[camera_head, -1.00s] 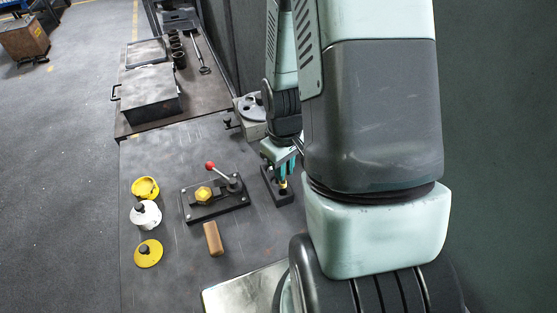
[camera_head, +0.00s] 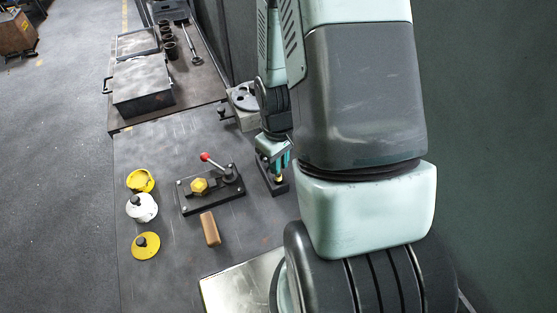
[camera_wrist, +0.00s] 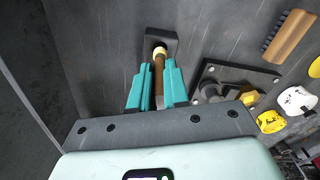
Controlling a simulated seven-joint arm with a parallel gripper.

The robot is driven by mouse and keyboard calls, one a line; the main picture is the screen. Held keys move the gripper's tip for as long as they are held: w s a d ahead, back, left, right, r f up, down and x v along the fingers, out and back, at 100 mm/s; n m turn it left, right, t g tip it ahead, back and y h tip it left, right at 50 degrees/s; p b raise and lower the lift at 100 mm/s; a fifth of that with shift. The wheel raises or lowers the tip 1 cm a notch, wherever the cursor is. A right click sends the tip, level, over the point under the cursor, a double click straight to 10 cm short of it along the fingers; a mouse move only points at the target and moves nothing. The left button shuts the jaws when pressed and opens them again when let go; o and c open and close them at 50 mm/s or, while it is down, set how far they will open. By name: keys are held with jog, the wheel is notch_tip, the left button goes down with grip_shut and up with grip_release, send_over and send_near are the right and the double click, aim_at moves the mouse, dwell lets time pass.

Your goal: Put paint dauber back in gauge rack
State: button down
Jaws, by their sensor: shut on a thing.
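The paint dauber, with a brown handle (camera_wrist: 159,92) and a yellow collar, is between the teal fingers of my gripper (camera_wrist: 158,72) in the wrist view. My gripper is shut on its handle. The dauber's lower end meets a small black block, which looks like the gauge rack (camera_wrist: 168,39). I cannot tell how far it sits in the block. In the head view my gripper (camera_head: 274,162) is just above the black rack (camera_head: 278,189). The yellow collar shows below the fingers, and my arm hides part of this area.
A clamp fixture with a red-knobbed lever (camera_head: 212,190) stands left of the rack. A grey round fixture (camera_head: 243,100) stands behind my gripper. The table between the pots and the clamp is clear.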

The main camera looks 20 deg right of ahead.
jog(key=shift+f, duration=1.9)
dwell(0.4)
jog(key=c, duration=1)
grip_release()
jog(key=shift+c, duration=0.2)
jog(key=shift+r, duration=0.1)
jog(key=shift+r, duration=4.95)
